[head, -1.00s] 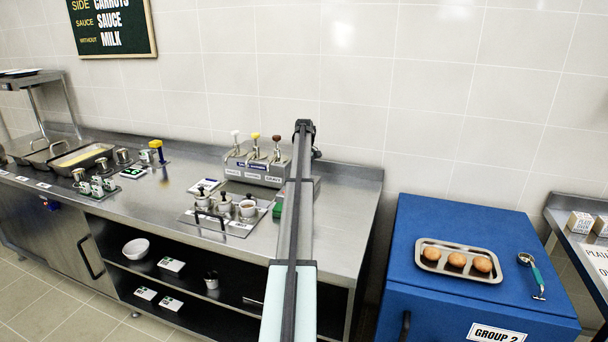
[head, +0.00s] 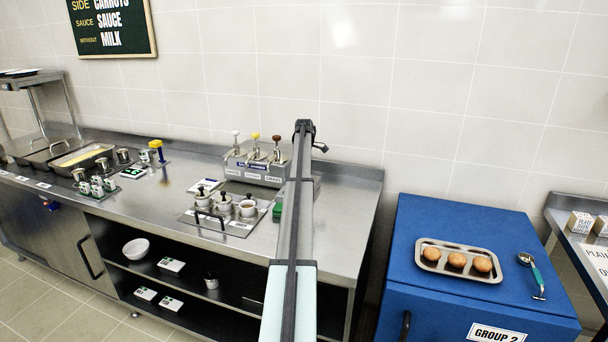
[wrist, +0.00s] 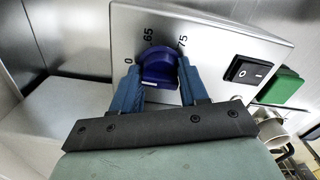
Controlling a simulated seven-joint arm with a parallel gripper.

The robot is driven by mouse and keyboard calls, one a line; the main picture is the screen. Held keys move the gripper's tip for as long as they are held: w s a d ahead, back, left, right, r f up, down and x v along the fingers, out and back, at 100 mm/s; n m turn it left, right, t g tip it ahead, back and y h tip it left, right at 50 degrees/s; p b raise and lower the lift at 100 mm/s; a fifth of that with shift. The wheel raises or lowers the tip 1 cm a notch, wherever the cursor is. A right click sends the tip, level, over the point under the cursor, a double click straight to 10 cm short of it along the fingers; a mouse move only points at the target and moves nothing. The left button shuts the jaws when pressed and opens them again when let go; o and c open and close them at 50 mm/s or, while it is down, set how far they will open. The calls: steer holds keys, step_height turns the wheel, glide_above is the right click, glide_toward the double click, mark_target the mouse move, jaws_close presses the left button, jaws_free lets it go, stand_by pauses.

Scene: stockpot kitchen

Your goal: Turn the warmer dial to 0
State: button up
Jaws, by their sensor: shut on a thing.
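The blue warmer dial (wrist: 158,66) is in the wrist view, on a silver panel (wrist: 215,48). The printed marks 0, 65 and 75 run around it from left to right. A short white line shows low on the dial's face; I cannot tell for sure which mark the dial is set to. My gripper (wrist: 160,78) has its two blue fingers on either side of the dial and is shut on it. In the head view my arm covers the gripper and the dial.
A black rocker switch (wrist: 247,71) is right of the dial, with a green block (wrist: 282,86) beyond it. In the head view a pump dispenser (head: 252,165) and lidded pots (head: 224,205) stand on the steel counter (head: 150,210) left of my arm.

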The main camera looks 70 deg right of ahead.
steer(key=shift+n, duration=0.3)
steer(key=o, duration=1.1)
steer(key=shift+r, duration=0.1)
steer(key=shift+r, duration=6.85)
